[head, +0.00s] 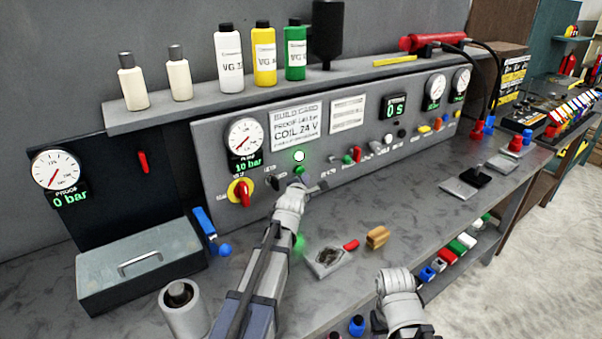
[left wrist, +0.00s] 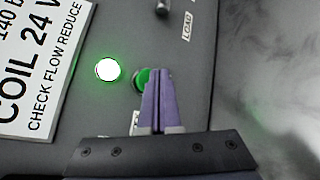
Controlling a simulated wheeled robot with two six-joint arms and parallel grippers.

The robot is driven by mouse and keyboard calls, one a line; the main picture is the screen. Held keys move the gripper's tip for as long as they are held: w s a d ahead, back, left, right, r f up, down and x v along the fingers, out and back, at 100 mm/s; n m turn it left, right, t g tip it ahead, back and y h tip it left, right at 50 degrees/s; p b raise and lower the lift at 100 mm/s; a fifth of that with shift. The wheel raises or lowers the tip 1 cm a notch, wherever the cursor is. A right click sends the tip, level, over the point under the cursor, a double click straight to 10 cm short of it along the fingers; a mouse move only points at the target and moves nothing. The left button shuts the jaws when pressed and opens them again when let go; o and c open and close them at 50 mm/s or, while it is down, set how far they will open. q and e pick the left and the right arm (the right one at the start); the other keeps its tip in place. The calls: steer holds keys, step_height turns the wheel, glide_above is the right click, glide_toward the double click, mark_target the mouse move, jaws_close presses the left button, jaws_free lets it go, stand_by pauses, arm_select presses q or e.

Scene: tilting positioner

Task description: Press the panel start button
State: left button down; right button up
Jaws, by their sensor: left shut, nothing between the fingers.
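The control panel (head: 345,130) stands upright at the back of the bench. A green button (head: 299,170) sits on it, just below a brightly lit round lamp (head: 299,156) with a green glow. My left gripper (head: 303,182) is at the panel by this button, shut and empty. In the left wrist view its fingers (left wrist: 158,75) partly cover the green button (left wrist: 141,80); the lit lamp (left wrist: 108,69) is left of it. I cannot tell whether the fingertips touch the button. My right wrist shows at the bottom, but its fingers are not visible.
A red-yellow rotary knob (head: 241,192) and small switches flank the button. Bottles (head: 229,60) stand on the shelf above. A grey toolbox (head: 140,262) and a metal cylinder (head: 183,310) lie left. A small plate (head: 327,258) and brown block (head: 377,237) lie on the bench.

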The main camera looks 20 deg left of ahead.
arm_select(q)
steer(key=shift+s+d, duration=0.1)
steer(key=shift+s, duration=0.05)
steer(key=s+d, duration=0.1)
steer(key=d, duration=0.1)
steer(key=s+d, duration=0.2)
stand_by(0.6)
stand_by(0.6)
